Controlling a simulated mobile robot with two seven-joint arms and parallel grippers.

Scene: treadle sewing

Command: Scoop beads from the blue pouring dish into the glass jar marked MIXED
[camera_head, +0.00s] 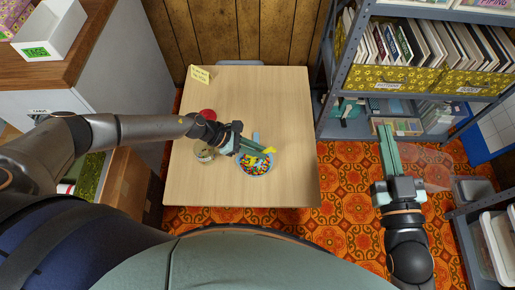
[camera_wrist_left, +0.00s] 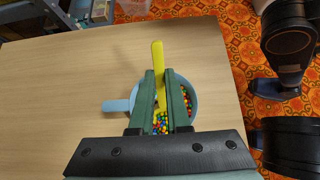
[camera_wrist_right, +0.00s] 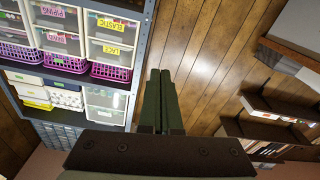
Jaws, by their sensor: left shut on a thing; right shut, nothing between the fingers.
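The blue pouring dish (camera_head: 242,170) with multicoloured beads stands near the table's front edge, and it also shows in the left wrist view (camera_wrist_left: 115,105). My left gripper (camera_head: 266,151) is over the dish, shut on a yellow scoop (camera_wrist_left: 157,56). The scoop's lower end is among or just above the beads; which, I cannot tell. A glass jar (camera_head: 204,154) stands left of the dish, partly behind my left gripper; no marking on it is readable. My right gripper (camera_head: 384,129) is shut and empty, off the table's right side.
A red round thing (camera_head: 208,114) lies on the table (camera_head: 285,105) behind the jar. A yellow card (camera_head: 200,74) stands at the back left corner. Metal shelving (camera_head: 338,80) with books and boxes stands to the right. The table's right and back parts are clear.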

